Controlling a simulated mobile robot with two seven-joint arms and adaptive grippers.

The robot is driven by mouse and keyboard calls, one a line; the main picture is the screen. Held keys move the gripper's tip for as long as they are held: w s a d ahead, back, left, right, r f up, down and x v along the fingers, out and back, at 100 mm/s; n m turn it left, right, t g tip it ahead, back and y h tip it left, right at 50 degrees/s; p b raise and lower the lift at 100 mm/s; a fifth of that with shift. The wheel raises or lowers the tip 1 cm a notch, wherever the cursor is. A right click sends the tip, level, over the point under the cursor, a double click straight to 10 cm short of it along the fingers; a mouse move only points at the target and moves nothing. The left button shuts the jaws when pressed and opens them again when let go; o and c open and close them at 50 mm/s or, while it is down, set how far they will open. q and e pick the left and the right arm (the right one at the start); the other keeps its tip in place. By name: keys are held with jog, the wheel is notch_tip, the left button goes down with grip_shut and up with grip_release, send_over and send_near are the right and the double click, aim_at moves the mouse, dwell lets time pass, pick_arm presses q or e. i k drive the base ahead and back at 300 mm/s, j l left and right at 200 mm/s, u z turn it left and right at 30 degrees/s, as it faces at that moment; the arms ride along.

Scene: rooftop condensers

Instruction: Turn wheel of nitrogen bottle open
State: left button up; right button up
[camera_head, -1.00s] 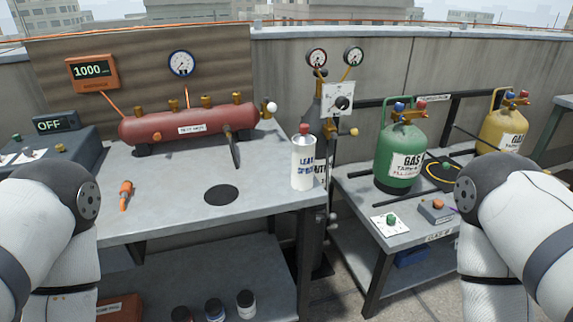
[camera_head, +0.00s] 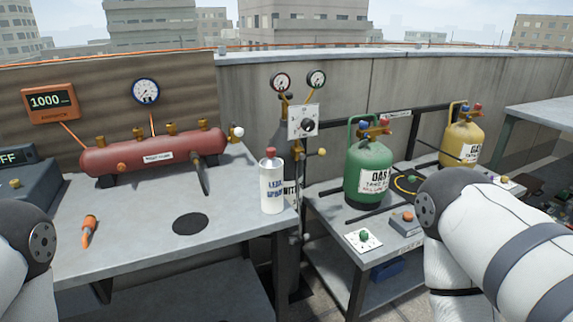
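The nitrogen bottle (camera_head: 291,170) is a dark grey cylinder standing between the two benches, partly hidden by a white leak-spray bottle and the bench edge. Only part of its lettering shows. Above it are two round gauges (camera_head: 298,80) and a white plate with a black knob (camera_head: 310,125). A small brass-coloured knob (camera_head: 322,152) sticks out to its right. I cannot tell which part is the bottle's wheel or whether it is open. Parts of both my arms show at the lower left and lower right, apart from the bottle. Neither gripper is in view.
The white leak-spray bottle (camera_head: 272,185) with a red cap stands at the left bench's right edge. The left bench (camera_head: 130,235) carries a red tank (camera_head: 150,153) and an orange-handled tool (camera_head: 89,230). A green gas bottle (camera_head: 368,165) and yellow one (camera_head: 463,140) stand right.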

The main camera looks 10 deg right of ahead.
aim_at(289, 96)
jog(key=i+l+z, duration=0.3)
jog(key=i+l, duration=0.15)
jog(key=l, duration=0.15)
jog(key=i+l+z, duration=0.35)
jog(key=i+l, duration=0.2)
